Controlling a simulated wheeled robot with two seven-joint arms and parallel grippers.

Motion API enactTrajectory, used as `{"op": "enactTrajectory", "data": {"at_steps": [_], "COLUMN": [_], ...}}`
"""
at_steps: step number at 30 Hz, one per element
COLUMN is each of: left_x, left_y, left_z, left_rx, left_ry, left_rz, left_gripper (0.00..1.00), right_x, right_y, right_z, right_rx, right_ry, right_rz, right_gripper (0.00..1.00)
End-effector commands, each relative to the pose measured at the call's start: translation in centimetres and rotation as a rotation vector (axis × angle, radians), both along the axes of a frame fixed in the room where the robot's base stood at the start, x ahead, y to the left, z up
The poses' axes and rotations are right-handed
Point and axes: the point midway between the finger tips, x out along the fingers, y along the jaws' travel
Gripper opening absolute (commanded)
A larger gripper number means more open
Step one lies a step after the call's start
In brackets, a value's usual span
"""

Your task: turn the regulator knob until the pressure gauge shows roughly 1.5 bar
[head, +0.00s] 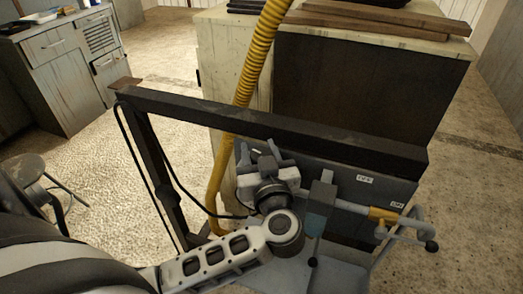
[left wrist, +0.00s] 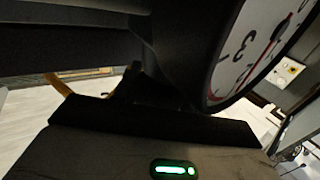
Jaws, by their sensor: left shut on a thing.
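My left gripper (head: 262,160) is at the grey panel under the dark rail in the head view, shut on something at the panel. I take this to be the regulator knob, but the gripper and wrist hide it there. In the left wrist view a dark shape (left wrist: 145,88) lies beyond the wrist housing, too dark to tell finger from knob. The pressure gauge (left wrist: 245,55) is close by at the upper right, with a black rim and a white dial cut off by the frame. A "3" and red marks show, but the reading cannot be told. My right gripper is not in view.
A dark rail (head: 270,125) runs above the panel (head: 345,190). A yellow hose (head: 259,55) hangs behind it. Right of my gripper are a grey lever (head: 322,195) and a pipe with a yellow-brown fitting (head: 384,215). A cabinet (head: 370,100) stands behind.

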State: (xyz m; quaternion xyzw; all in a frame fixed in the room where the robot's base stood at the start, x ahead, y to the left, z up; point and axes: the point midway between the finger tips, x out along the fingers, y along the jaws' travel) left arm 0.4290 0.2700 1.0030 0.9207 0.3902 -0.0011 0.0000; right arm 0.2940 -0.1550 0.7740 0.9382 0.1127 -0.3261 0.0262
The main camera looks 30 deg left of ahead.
Motion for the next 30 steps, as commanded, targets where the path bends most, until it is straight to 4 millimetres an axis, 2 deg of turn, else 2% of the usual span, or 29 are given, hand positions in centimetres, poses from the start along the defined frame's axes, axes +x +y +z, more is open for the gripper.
{"op": "enactTrajectory", "data": {"at_steps": [12,30], "left_x": [-0.34,-0.42], "left_y": [0.19,0.34], "left_z": [-0.11,-0.03], "left_rx": [-0.001,0.002], "left_ry": [0.003,-0.001], "left_rz": [0.238,0.289], "left_gripper": [0.18,0.18], "right_x": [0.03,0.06], "right_y": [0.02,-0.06], "right_z": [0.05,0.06], "right_rx": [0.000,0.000], "right_ry": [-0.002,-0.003], "right_rz": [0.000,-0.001], "right_gripper": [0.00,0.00]}}
